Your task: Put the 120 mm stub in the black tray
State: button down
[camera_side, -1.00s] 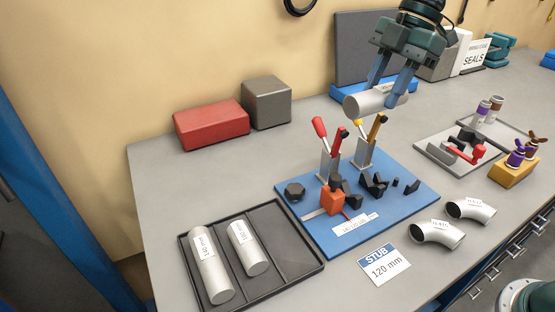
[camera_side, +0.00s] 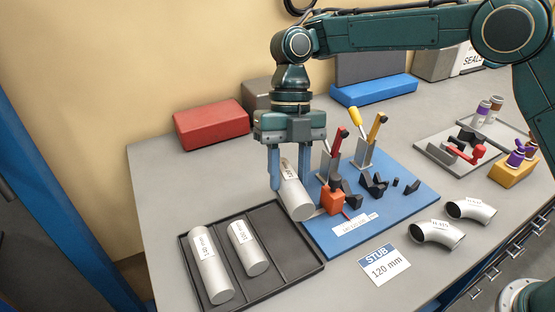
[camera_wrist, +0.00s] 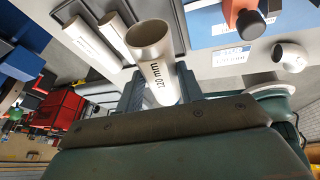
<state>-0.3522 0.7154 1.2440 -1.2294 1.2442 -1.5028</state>
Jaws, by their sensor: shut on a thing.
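My gripper (camera_side: 279,180) is shut on a silver tube, the 120 mm stub (camera_side: 296,201). In the wrist view the stub (camera_wrist: 155,52) sits between the fingers with its open end away from the palm, and "120 mm" is readable on it. It is tilted and held up between the black tray and the blue fixture board. The black tray (camera_side: 281,282) lies at the front left of the bench. Two labelled tubes lie in it: a longer one (camera_side: 211,270) in the left compartment and a shorter one (camera_side: 247,248) in the middle. The right compartment is empty.
The blue board (camera_side: 405,205) with toggle clamps and an orange block (camera_side: 331,200) is just right of the stub. A card (camera_side: 384,266) reads "STUB 120 mm". Two pipe elbows (camera_side: 437,235) lie right of it. A red box (camera_side: 211,125) stands behind.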

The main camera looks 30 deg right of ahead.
jog(key=shift+s+a+f+n, duration=0.2)
jog(key=shift+a+f+n, duration=0.2)
jog(key=shift+a+n, duration=0.1)
jog(key=shift+s+a+f+n, duration=0.15)
jog(key=shift+a+f+n, duration=0.25)
jog(key=shift+a, duration=0.1)
jog(key=shift+f, duration=0.2)
jog(key=shift+f, duration=2.1)
jog(key=shift+w+f, duration=0.15)
jog(key=shift+f, duration=1.95)
jog(key=c, duration=0.8)
grip_release()
jog(key=shift+c, duration=0.2)
jog(key=shift+d, duration=0.1)
